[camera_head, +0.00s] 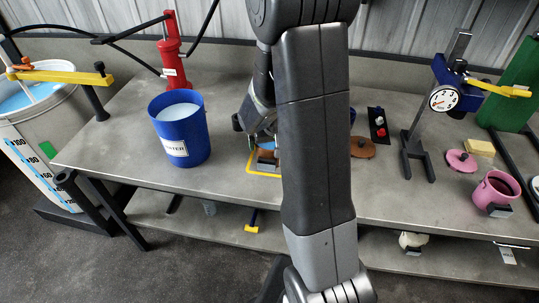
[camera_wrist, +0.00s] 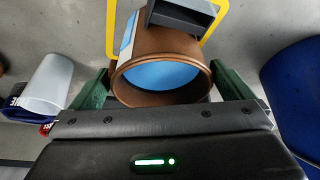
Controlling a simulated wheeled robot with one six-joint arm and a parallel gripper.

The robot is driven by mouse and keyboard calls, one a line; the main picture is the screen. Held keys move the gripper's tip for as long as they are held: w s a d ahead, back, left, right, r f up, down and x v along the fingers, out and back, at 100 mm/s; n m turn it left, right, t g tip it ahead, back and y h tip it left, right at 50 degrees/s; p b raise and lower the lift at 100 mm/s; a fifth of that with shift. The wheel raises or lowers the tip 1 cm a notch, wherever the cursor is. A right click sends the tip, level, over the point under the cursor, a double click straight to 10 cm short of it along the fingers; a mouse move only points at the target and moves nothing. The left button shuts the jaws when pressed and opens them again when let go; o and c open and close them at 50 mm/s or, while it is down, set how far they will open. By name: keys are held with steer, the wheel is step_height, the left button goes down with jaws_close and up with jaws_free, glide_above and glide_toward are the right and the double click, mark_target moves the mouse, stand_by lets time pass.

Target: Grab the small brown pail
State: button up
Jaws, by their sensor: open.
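The small brown pail (camera_wrist: 168,42) shows in the wrist view, with its round mouth towards the camera and blue inside. A dark block-shaped handle (camera_wrist: 182,14) sticks out at its far side. My gripper (camera_wrist: 161,70) is open, with one green finger on each side of the pail; the fingers are close to its rim, and I cannot tell whether they touch. In the head view my arm hides most of the pail and the gripper over the middle of the bench.
A yellow frame (camera_wrist: 112,25) surrounds the pail's spot. On the bench (camera_head: 235,150) stand a large blue bucket (camera_head: 182,140) at left, a brown lid (camera_head: 362,148), a dial stand (camera_head: 410,150) and a pink pail (camera_head: 493,191) at right. A white cup (camera_wrist: 48,82) shows in the wrist view.

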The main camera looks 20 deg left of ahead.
steer(key=c, duration=1.8)
steer(key=shift+r, duration=0.35)
